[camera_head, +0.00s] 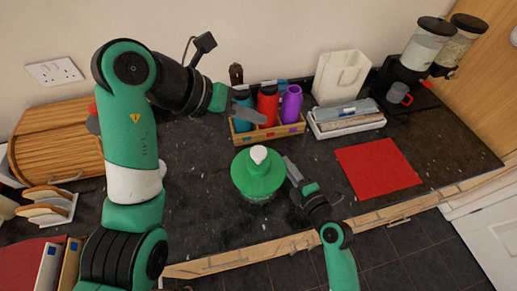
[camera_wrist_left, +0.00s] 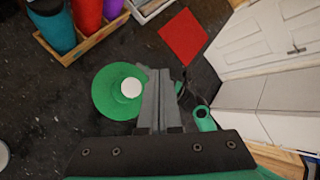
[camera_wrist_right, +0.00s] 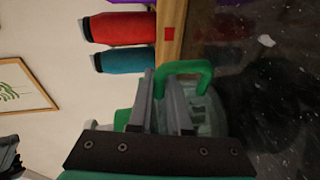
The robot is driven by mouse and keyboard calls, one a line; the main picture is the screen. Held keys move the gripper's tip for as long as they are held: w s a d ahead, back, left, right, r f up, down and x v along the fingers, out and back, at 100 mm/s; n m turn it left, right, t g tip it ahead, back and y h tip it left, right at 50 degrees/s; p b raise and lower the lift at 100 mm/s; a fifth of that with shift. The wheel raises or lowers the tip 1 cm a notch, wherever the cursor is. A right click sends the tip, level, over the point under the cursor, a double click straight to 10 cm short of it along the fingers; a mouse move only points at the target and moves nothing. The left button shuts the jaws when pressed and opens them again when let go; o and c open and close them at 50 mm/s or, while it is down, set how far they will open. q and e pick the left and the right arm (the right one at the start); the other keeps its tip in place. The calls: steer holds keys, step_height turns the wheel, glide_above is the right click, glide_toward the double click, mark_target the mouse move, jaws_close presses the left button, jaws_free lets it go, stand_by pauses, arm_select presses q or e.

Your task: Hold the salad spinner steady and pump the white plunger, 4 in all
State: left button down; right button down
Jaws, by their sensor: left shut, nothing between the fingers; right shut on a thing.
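The salad spinner (camera_head: 256,180) stands on the dark counter, with a green lid and a clear bowl. Its white plunger (camera_head: 259,154) rises from the middle of the lid; the left wrist view shows the plunger (camera_wrist_left: 131,88) from above. My left gripper (camera_head: 262,118) is shut and empty, above and behind the spinner, apart from the plunger. My right gripper (camera_head: 288,160) is at the spinner's right side, shut on it. In the right wrist view its fingers (camera_wrist_right: 163,75) are at the green handle (camera_wrist_right: 190,70) beside the clear bowl; the exact contact is partly hidden.
A wooden crate (camera_head: 240,137) with several bottles stands behind the spinner. A red mat (camera_head: 377,168) lies to the right, with a white tray (camera_head: 346,130) behind it. A bread box (camera_head: 58,140) and plate rack (camera_head: 48,205) are at left. Counter around the spinner is clear.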

mark_target(255, 153)
arm_select(q)
steer(key=shift+f, duration=4.4)
steer(key=shift+f, duration=0.4)
steer(key=shift+f, duration=1.6)
steer(key=shift+r, duration=2)
steer(key=shift+r, duration=2.5)
